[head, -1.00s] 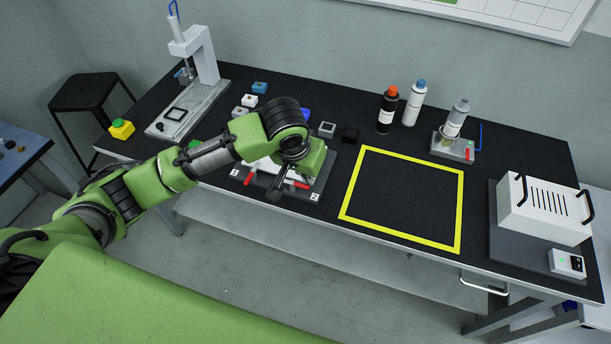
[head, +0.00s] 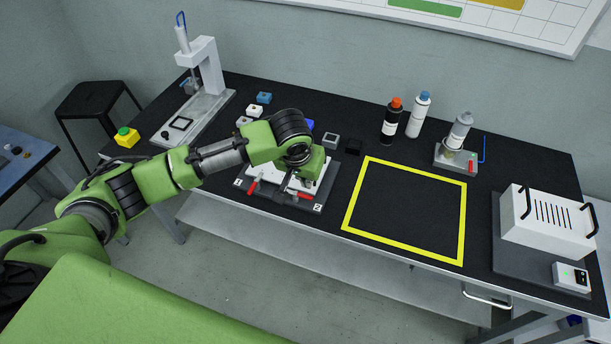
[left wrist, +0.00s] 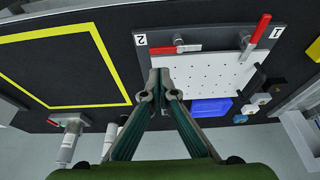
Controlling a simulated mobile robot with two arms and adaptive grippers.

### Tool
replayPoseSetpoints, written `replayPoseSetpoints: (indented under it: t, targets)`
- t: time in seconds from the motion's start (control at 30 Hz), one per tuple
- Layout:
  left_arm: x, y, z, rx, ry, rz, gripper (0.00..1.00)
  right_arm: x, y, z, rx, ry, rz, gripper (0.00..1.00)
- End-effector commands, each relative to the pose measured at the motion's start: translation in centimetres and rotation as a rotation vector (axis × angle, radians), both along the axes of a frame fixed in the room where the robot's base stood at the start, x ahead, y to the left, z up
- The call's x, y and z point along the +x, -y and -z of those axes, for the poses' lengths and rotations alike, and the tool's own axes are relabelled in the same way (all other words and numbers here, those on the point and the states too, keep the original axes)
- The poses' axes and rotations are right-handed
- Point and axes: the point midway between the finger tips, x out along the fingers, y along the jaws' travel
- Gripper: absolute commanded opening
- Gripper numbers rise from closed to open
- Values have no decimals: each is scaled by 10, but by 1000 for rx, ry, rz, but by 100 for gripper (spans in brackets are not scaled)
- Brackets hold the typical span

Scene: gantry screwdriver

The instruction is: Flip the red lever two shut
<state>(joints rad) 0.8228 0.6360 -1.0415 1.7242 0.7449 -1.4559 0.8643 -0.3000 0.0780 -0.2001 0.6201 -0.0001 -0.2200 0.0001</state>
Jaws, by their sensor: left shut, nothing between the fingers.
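A white perforated plate sits on a dark fixture base (head: 326,186) with a red lever at each front corner. Red lever two (head: 304,196) is beside the label "2" and shows in the left wrist view (left wrist: 188,48), where it lies roughly along the fixture's edge. Red lever one (head: 253,188), also in the left wrist view (left wrist: 257,36), points outward across the edge. My left gripper (left wrist: 161,80) is shut and empty, over the fixture near lever two's side and apart from the lever. In the head view my left arm partly hides the plate.
A yellow-outlined square (head: 405,210) of clear table lies right of the fixture. Bottles (head: 391,122) stand behind it. A blue bin (left wrist: 211,107) and small blocks are at the fixture's back. A press (head: 205,80) stands at left, a white box (head: 545,220) at right.

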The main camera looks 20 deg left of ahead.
Motion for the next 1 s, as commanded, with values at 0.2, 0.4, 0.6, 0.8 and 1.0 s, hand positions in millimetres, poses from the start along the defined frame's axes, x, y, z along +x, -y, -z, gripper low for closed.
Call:
replayPoseSetpoints:
  t: [0.2, 0.4, 0.6, 0.8, 1.0]
  targets:
    - [12, 0, 35, 1, -2, 1, 0, 0, 0, -3, 0, 0, -1, 22]
    - [17, 1, 49, 0, 0, 1, 0, 0, 0, -3, 0, 0, -1, 22]
    - [18, 1, 51, 0, 0, 1, 0, 0, 0, -3, 0, 0, -1, 22]
    - [17, 1, 51, 1, 0, 2, 0, 0, 0, -4, 0, 0, -1, 22]
    - [16, 0, 50, 0, -1, 32, 0, 0, 1, -9, -1, -1, -1, 22]
